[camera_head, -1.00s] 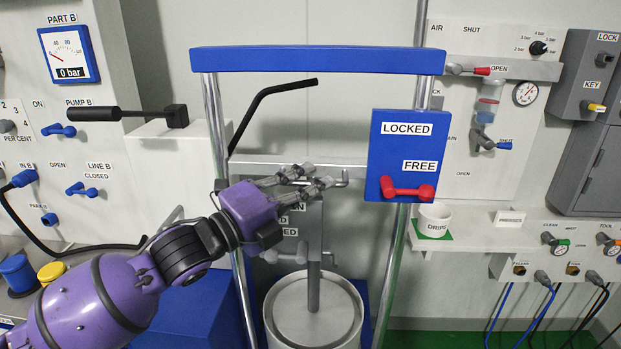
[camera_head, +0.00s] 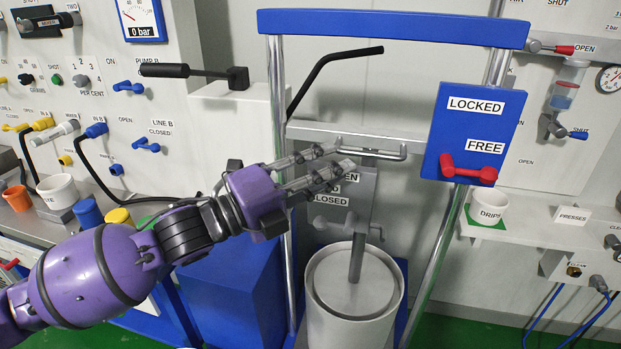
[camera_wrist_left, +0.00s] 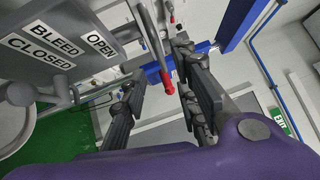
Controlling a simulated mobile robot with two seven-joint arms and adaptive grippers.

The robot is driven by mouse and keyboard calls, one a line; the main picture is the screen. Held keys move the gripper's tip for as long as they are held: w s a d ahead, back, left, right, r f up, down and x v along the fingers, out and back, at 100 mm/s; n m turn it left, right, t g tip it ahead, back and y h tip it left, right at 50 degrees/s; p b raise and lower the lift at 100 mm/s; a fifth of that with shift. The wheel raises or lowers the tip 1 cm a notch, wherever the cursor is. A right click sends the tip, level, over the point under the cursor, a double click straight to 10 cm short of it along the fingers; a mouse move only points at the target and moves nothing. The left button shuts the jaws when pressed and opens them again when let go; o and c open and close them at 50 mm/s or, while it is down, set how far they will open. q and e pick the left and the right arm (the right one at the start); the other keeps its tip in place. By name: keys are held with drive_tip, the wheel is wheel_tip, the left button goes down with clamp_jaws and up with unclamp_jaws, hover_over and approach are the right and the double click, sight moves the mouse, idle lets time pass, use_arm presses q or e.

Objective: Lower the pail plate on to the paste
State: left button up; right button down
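The pail (camera_head: 352,325) stands low inside the press frame. A round grey plate (camera_head: 330,290) shows at its top, with an upright rod (camera_head: 357,262) at its middle. A horizontal grey bar with a bent right end (camera_head: 385,154) crosses the frame above. My left gripper (camera_head: 345,156) is open, its fingers pointing right in front of this bar; contact cannot be told. The red lever (camera_head: 468,172) on the blue plate sits by FREE. My right gripper is out of view.
The blue top beam (camera_head: 395,29) and chrome posts (camera_head: 281,110) frame the press. A BLEED sign plate (camera_wrist_left: 45,50) stands close beside the left gripper. A DRIPS cup (camera_head: 489,208) sits at right. A black-handled lever (camera_head: 165,70) juts out at left.

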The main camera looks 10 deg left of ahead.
use_arm(q)
drive_tip(key=shift+v, duration=1.95)
